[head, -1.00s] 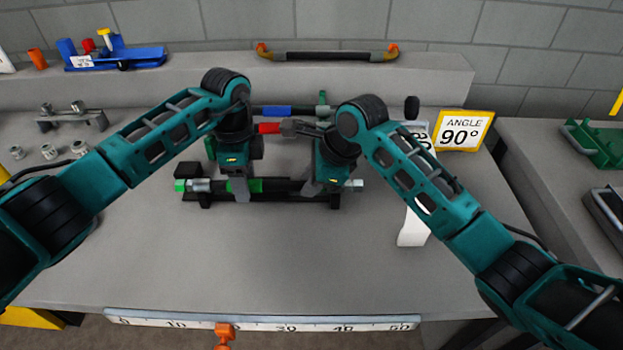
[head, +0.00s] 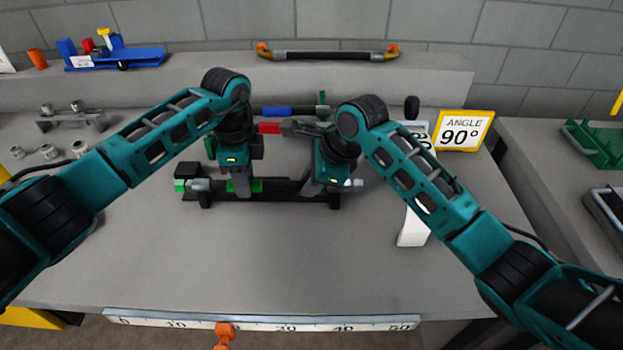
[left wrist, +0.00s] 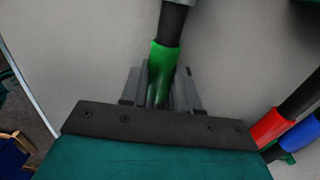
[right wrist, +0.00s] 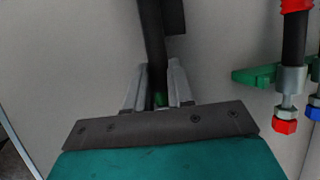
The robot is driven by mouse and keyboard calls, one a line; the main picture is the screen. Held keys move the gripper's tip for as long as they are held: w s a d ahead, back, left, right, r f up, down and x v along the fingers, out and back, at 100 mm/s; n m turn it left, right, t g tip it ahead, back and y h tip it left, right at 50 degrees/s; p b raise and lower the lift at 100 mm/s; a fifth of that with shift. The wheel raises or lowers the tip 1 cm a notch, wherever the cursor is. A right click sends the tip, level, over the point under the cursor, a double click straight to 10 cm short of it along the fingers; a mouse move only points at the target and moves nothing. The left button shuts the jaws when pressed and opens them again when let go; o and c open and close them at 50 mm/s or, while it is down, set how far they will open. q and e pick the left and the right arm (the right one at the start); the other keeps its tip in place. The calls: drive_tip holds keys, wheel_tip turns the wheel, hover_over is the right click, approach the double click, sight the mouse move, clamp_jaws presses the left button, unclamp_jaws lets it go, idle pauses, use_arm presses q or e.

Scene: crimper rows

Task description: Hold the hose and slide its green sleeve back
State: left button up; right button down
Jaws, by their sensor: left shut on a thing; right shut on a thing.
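The black hose (head: 283,186) lies level in a dark holder (head: 335,201) on the table, with a silver fitting toward its left end. My right gripper (head: 315,188) is shut on the hose further right. In the right wrist view the hose (right wrist: 153,40) passes between its jaws, with a little green near the palm.
An angle sign (head: 462,131) stands at right, beside a white strip (head: 413,228). Metal fittings (head: 48,151) sit at left. The table front is clear above the ruler (head: 260,322).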

sight(277, 186)
use_arm(q)
drive_tip(key=shift+d, duration=0.6)
drive_tip(key=shift+s+d, duration=0.1)
drive_tip(key=shift+d, duration=0.65)
drive_tip(key=o, duration=1)
drive_tip(key=shift+o, duration=0.2)
